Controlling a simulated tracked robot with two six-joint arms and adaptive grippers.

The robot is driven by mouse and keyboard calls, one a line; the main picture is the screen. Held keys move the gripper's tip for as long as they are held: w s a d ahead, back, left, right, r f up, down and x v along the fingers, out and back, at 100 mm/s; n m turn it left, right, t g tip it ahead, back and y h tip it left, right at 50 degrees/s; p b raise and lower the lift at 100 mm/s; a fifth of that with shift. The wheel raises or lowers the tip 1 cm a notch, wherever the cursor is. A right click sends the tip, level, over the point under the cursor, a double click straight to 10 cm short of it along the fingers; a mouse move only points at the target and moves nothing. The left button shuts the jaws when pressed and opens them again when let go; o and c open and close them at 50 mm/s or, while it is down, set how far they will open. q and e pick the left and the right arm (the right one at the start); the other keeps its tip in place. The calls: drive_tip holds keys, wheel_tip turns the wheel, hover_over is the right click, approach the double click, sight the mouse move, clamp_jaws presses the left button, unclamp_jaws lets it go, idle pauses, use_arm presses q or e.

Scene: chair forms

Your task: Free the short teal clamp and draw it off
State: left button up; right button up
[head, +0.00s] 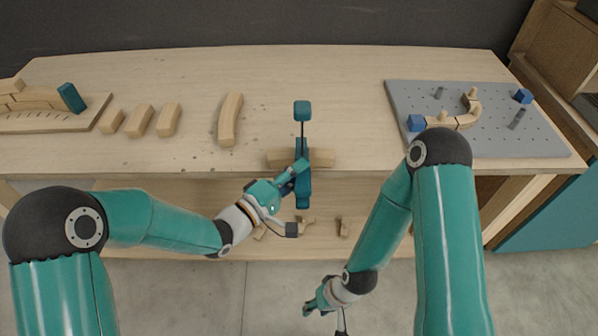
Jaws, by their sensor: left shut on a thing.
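The short teal clamp (302,111) stands at the middle of the bench's front edge, with a teal block at its far end, a thin dark bar and a teal body towards me. A pale wooden piece (322,157) lies crosswise at the clamp's body and shows on both sides of it. My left gripper (298,172) is shut on the clamp near the bench edge; it hides part of the clamp's body. Whether the clamp still presses on the wood cannot be seen. My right gripper (312,307) is low in front of the bench, away from the clamp; its fingers are unclear.
Curved wooden pieces (229,119) lie left of the clamp. A wooden form (40,122) with a teal block stands far left. A grey pegboard (540,140) with blue blocks and a wooden arc is at right. Small wooden pieces (342,228) lie below the bench edge.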

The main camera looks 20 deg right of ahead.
use_arm(q)
drive_tip(key=shift+r, duration=0.3)
clamp_jaws()
drive_tip(key=shift+r, duration=0.2)
drive_tip(key=shift+r+p, duration=1)
drive_tip(key=shift+r, duration=0.65)
drive_tip(key=shift+f, duration=0.1)
drive_tip(key=shift+f+b, duration=0.3)
drive_tip(key=shift+b, duration=0.2)
drive_tip(key=shift+s, duration=0.1)
drive_tip(key=s+a+b, duration=0.3)
drive_tip(key=s+b, duration=0.9)
drive_tip(key=s, duration=0.1)
drive_tip(key=shift+s+a+f, duration=0.15)
drive_tip(key=shift+a+f, duration=0.2)
drive_tip(key=shift+a, duration=0.05)
idle(0.7)
